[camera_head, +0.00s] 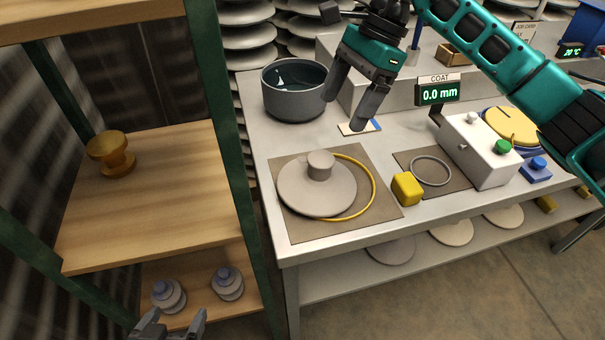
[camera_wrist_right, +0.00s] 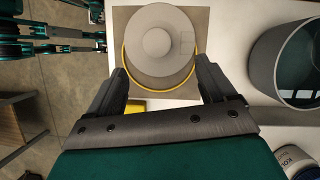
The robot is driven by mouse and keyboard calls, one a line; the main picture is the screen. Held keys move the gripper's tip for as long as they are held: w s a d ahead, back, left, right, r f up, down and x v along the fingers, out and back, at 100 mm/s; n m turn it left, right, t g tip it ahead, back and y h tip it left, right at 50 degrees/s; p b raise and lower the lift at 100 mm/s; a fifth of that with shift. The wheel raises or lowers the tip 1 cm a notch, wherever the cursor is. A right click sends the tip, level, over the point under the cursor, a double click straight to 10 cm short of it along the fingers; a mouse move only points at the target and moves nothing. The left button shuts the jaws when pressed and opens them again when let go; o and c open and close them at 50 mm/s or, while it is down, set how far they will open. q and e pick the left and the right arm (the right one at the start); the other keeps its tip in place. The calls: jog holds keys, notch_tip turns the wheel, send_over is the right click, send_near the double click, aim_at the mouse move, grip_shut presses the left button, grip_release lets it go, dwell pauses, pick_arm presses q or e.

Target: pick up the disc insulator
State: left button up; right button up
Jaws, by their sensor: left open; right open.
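The disc insulator (camera_head: 305,190) is a pale grey-beige disc with a short round cap on top. It lies on a square brown mat (camera_head: 300,227) on the bench, partly inside and over a yellow ring (camera_head: 373,190). My right gripper (camera_head: 344,112) is open and empty, above the bench behind the insulator. In the right wrist view the insulator (camera_wrist_right: 150,55) shows beyond and between the spread fingers (camera_wrist_right: 162,78), apart from them. My left gripper (camera_head: 172,325) is open at the bottom left edge, near the lower shelf and far from the insulator.
A dark pot (camera_head: 295,95) stands behind the mat. A yellow block (camera_head: 407,188), a grey ring (camera_head: 431,171) and a white box (camera_head: 478,150) with a "0.0 mm" display (camera_head: 438,93) are to the right. A green-post shelf (camera_head: 215,110) stands left, holding a brass-coloured piece (camera_head: 112,152).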

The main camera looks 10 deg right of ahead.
aim_at(324, 156)
jog(key=x, duration=0.7)
jog(key=shift+s+f, duration=0.15)
jog(key=shift+f, duration=0.2)
jog(key=x, duration=0.5)
jog(key=shift+s+d+f, duration=0.15)
jog(key=shift+d, duration=0.15)
grip_shut()
jog(key=shift+r, duration=0.2)
